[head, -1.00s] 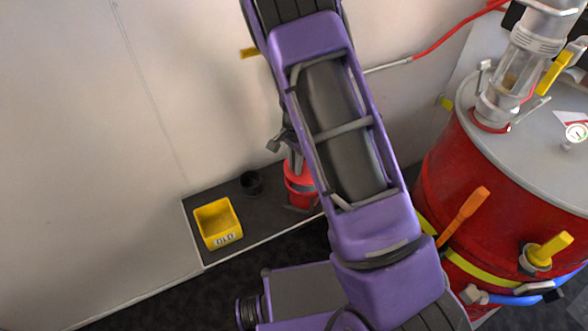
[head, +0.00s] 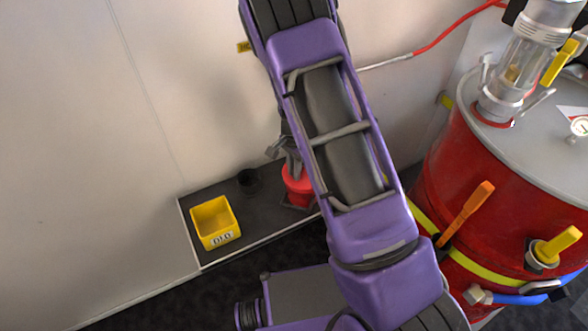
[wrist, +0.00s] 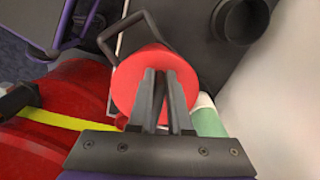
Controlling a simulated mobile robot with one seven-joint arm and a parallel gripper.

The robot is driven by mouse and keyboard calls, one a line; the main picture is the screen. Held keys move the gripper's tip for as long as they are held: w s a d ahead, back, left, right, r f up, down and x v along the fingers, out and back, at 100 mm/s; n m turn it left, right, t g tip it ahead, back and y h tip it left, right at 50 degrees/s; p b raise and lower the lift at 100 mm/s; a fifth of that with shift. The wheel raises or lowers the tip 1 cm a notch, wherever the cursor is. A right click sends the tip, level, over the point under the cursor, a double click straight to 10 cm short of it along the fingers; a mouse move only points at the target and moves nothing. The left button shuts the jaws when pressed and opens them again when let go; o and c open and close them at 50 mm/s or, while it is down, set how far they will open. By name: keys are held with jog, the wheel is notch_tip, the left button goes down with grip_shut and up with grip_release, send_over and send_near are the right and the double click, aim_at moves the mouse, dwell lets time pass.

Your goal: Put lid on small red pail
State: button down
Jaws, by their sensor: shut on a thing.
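The small red pail (head: 299,195) stands on the dark mat by the wall, partly behind my arm in the head view. A round red lid (wrist: 128,88) fills the middle of the wrist view, with the pail's dark wire handle (wrist: 136,24) showing past its edge. My gripper (wrist: 160,74) points down at the middle of the lid and is shut on it, with the grasped part hidden between the fingers. My gripper (head: 291,165) is right over the pail in the head view. The lid is over the pail's mouth; I cannot tell whether it is fully seated.
A dark cup (head: 250,181) and a yellow bin (head: 214,221) stand left of the pail on the mat (head: 190,210). The wall is close behind. A large red drum (head: 450,185) with levers stands on the right. A pale green cylinder (wrist: 208,120) shows near the fingers.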

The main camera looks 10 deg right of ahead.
jog(key=c, duration=0.8)
grip_release()
jog(key=shift+o, duration=0.2)
